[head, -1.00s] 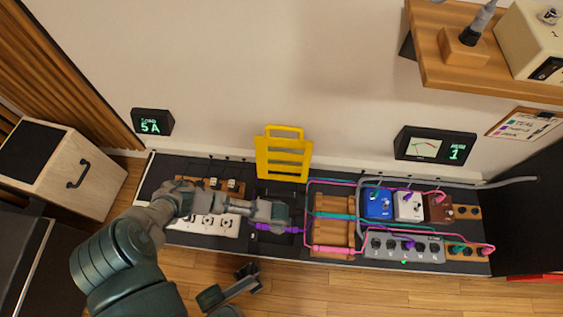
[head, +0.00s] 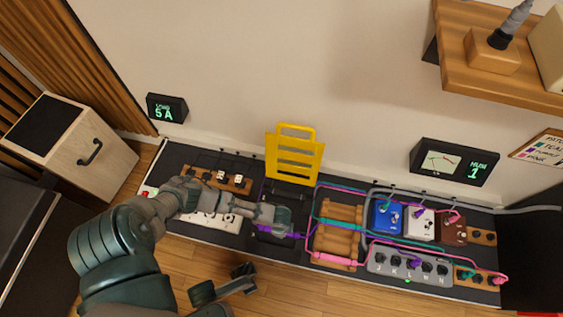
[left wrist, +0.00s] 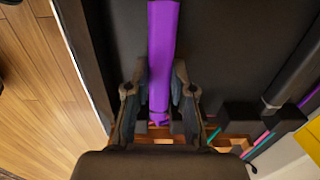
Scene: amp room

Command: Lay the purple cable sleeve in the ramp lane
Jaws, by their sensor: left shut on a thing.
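My left gripper (head: 286,226) is shut on the purple cable sleeve (head: 279,235), low over the dark ramp base (head: 290,190). In the left wrist view the purple sleeve (left wrist: 163,45) runs lengthwise between the fingers (left wrist: 160,95), above a dark surface. I cannot tell whether the sleeve touches it. The yellow ramp lid (head: 295,153) stands raised behind the base. The gripper hides much of the lane. A dark jointed part that looks like my right gripper (head: 225,285) is low in the head view; its opening is unclear.
A wooden grooved rack (head: 338,215) with pink and teal cables stands right of the ramp. Blue (head: 385,218) and white (head: 420,225) pedals and a grey pedal strip (head: 408,263) lie farther right. A white socket strip (head: 212,221) is on the left.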

